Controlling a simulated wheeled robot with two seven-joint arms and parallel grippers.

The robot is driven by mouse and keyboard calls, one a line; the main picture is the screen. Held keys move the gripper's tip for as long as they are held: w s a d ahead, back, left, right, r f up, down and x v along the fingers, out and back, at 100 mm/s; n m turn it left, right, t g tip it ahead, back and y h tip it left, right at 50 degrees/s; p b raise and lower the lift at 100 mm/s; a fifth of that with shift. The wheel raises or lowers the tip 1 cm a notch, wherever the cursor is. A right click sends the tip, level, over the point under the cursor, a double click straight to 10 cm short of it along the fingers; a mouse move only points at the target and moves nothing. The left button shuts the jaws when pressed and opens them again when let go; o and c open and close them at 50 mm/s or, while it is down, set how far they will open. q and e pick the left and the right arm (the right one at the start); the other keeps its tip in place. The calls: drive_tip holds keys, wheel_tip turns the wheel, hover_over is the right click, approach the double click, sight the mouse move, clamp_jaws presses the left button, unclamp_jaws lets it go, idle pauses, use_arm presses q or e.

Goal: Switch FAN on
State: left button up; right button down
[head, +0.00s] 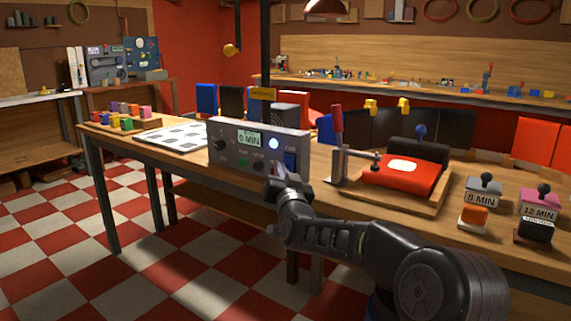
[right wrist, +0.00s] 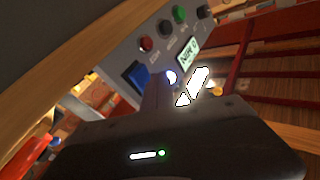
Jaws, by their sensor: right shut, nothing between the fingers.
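A grey control box (head: 258,143) stands on the long workbench. Its front has a display reading "0 MIN" (head: 250,140), a lit white round lamp (head: 273,143), a blue rocker switch (head: 290,160) at the right end, and knobs and buttons. The small label above the blue switch is too small to read surely. My right gripper (head: 281,171) is shut and empty, close to the panel's lower right, beside the blue switch. In the right wrist view the blue switch (right wrist: 130,79) and lamp (right wrist: 170,77) lie close to the finger (right wrist: 156,92); I cannot tell if it touches. My left gripper is out of view.
Right of the box are a toggle clamp (head: 338,140) and a red pad (head: 402,173) on a wooden tray. Blocks labelled "8 MIN" (head: 483,190) and "12 MIN" (head: 540,212) stand further right. A checkered sheet (head: 180,136) and coloured blocks lie left. Free floor lies in front.

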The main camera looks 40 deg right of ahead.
drive_tip(key=shift+a+f, duration=0.1)
drive_tip(key=shift+a, duration=0.1)
drive_tip(key=shift+s+a+f+b, duration=0.25)
drive_tip(key=shift+a+f+b, duration=0.15)
drive_tip(key=shift+a, duration=0.3)
drive_tip(key=shift+s+a+f+b, duration=0.3)
drive_tip(key=shift+a+b, duration=0.15)
drive_tip(key=shift+a, duration=0.3)
drive_tip(key=shift+s+a+f+b, duration=0.2)
drive_tip(key=shift+a+f+b, duration=0.2)
drive_tip(key=shift+a, duration=0.3)
